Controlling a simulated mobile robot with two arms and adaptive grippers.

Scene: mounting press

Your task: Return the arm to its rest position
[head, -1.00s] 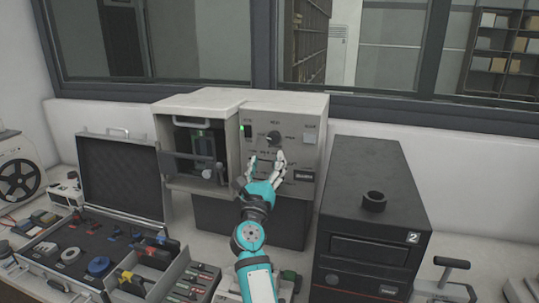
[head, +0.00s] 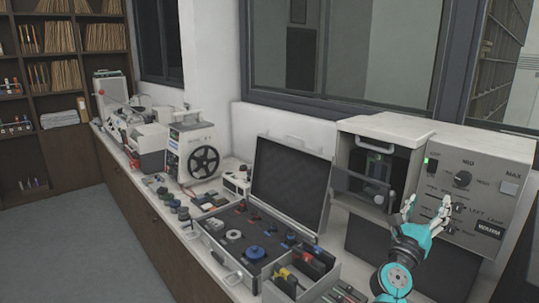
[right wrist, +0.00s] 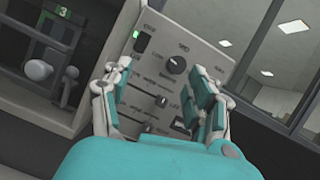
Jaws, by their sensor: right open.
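My right gripper (head: 428,213) is open and empty in front of the grey control panel (head: 476,172) of the mounting press (head: 388,128). Its two fingers stand apart before the lower part of the panel, and I cannot tell whether they touch it. The right wrist view shows the same open fingers (right wrist: 160,100) with the dial (right wrist: 176,65), sliders and a lit green switch (right wrist: 141,41) behind them. The press's chamber, with a handle across its front, is left of the panel. My left gripper is not in view.
An open case (head: 252,270) with small parts and a raised lid stands left of the press. Further left are a machine with a black reel (head: 204,161) and other bench equipment. Shelves (head: 83,70) stand at the far left. The floor (head: 90,245) there is clear.

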